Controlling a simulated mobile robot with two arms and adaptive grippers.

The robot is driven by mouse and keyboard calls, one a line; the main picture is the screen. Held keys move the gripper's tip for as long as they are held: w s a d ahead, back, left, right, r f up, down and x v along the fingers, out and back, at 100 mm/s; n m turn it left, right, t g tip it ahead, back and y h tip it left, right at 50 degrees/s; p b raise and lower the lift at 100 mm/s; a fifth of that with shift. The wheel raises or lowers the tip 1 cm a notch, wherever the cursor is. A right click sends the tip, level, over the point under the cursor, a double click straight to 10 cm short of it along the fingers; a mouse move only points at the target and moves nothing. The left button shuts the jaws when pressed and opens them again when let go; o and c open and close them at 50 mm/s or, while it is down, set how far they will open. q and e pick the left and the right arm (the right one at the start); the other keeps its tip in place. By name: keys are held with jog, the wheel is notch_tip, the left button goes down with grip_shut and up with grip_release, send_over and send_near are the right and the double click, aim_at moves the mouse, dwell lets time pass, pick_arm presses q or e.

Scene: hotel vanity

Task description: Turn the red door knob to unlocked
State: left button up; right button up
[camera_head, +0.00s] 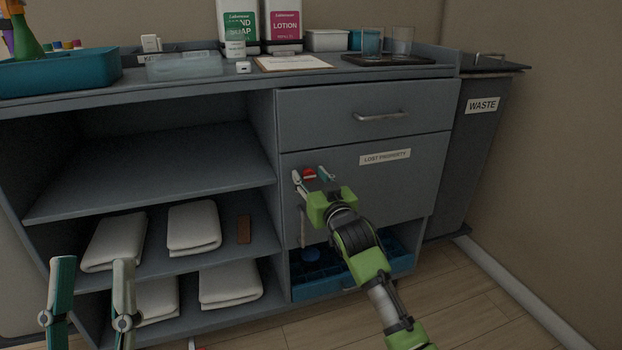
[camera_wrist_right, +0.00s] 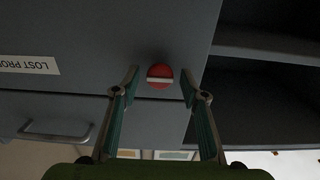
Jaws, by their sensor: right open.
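The red door knob (camera_head: 309,173) is on the grey door of the cabinet, left of the "LOST PROPERTY" label (camera_head: 385,157). In the right wrist view the knob (camera_wrist_right: 159,71) is a round red disc with a white band lying roughly level across it. My right gripper (camera_head: 311,177) is open in front of the knob, with one finger on each side. In the right wrist view its fingers (camera_wrist_right: 160,82) show gaps to the knob on both sides. My left gripper (camera_head: 94,266) is open and empty at the lower left, in front of the shelves.
A drawer with a handle (camera_head: 380,116) is above the door, and a blue crate (camera_head: 370,276) is below it. Open shelves with folded towels (camera_head: 194,227) are to the left. A waste bin (camera_head: 470,150) stands at the right. Bottles and trays crowd the countertop.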

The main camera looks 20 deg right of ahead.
jog(key=c, duration=1.1)
